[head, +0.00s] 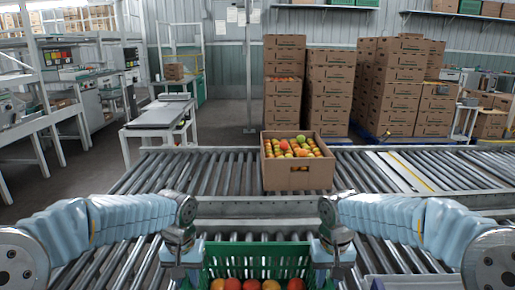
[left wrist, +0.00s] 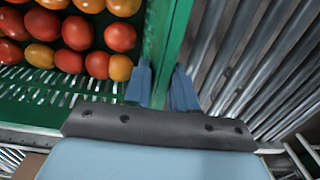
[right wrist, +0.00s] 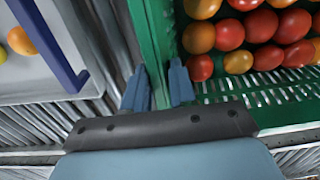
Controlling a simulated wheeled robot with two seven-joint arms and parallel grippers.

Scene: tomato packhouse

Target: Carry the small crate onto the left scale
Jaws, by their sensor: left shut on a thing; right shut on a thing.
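The small crate (head: 257,258) is green, slatted and filled with red and orange tomatoes. It is at the bottom middle of the head view, over the near rollers; I cannot tell whether it touches them. My left gripper (head: 188,262) is shut on its left wall; the left wrist view shows the fingers (left wrist: 162,88) either side of the green wall (left wrist: 160,40). My right gripper (head: 334,262) is shut on its right wall, and the right wrist view shows those fingers (right wrist: 158,88) astride the green wall (right wrist: 152,35). I cannot pick out the left scale for certain.
A cardboard box of tomatoes (head: 298,178) stands on the far roller conveyor (head: 225,172). A grey tray with a blue edge (right wrist: 88,82) lies beside the crate's right side, with fruit in it. A grey-topped stand (head: 160,115) is at back left. Stacked cartons (head: 330,93) stand behind.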

